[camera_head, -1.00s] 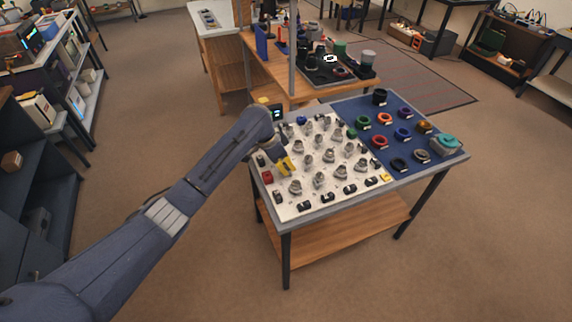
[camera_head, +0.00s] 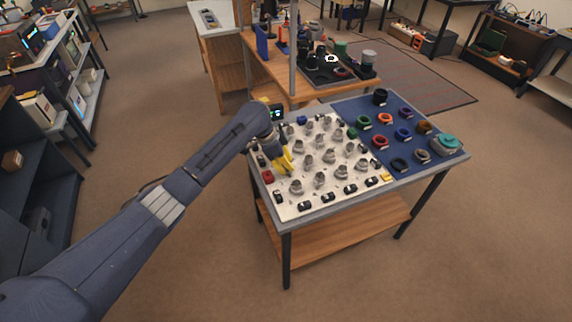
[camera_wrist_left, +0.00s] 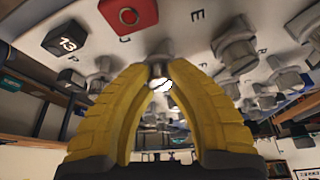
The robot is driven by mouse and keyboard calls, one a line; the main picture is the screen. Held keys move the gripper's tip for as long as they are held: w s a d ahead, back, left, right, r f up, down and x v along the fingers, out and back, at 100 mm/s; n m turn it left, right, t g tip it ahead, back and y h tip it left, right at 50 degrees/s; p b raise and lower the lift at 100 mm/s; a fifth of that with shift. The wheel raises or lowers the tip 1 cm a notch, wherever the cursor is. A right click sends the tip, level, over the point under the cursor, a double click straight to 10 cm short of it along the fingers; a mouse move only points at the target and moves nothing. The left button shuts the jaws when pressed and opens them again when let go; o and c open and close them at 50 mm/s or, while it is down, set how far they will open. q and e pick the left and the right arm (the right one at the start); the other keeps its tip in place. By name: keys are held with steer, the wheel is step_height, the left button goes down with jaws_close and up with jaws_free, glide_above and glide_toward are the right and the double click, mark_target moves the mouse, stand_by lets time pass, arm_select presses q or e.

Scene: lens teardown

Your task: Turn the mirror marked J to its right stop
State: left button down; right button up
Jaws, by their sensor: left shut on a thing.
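A white board (camera_head: 315,205) on the table carries rows of grey mirror mounts. My left gripper (camera_head: 287,160), with yellow fingers, is low over the left part of the board. In the left wrist view the two yellow fingers (camera_wrist_left: 160,72) are closed in on a small grey mount (camera_wrist_left: 158,84), held between their tips. A mark beside it on the board looks like a J, seen turned and small. The mirror's angle and its stops cannot be made out. My right gripper is in neither view.
In the left wrist view, a red block (camera_wrist_left: 128,14) and a black block marked 13 (camera_wrist_left: 70,38) sit close to the fingers. Another grey mount (camera_wrist_left: 235,48) stands to the right. A blue mat (camera_head: 385,120) with coloured rings covers the table's right side.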

arm_select(q)
steer(key=m+g, duration=0.1)
steer(key=m, duration=0.3)
steer(key=shift+d+r+m+g, duration=0.1)
steer(key=shift+r+m+g, duration=0.05)
steer(key=shift+m+g, duration=0.25)
steer(key=m+g, duration=0.1)
steer(key=m, duration=0.2)
steer(key=shift+d+m+y, duration=0.15)
steer(key=shift+m+y, duration=0.15)
steer(key=m, duration=0.2)
steer(key=m+g+y, duration=0.1)
steer(key=m, duration=0.2)
steer(key=shift+g, duration=0.3)
steer(key=shift+m+y, duration=0.5)
steer(key=shift+m, duration=0.4)
steer(key=shift+s+f, duration=0.1)
steer(key=shift+f, duration=0.1)
steer(key=c, duration=1.4)
jaws_free()
steer(key=shift+o, duration=1.3)
steer(key=shift+r, duration=0.1)
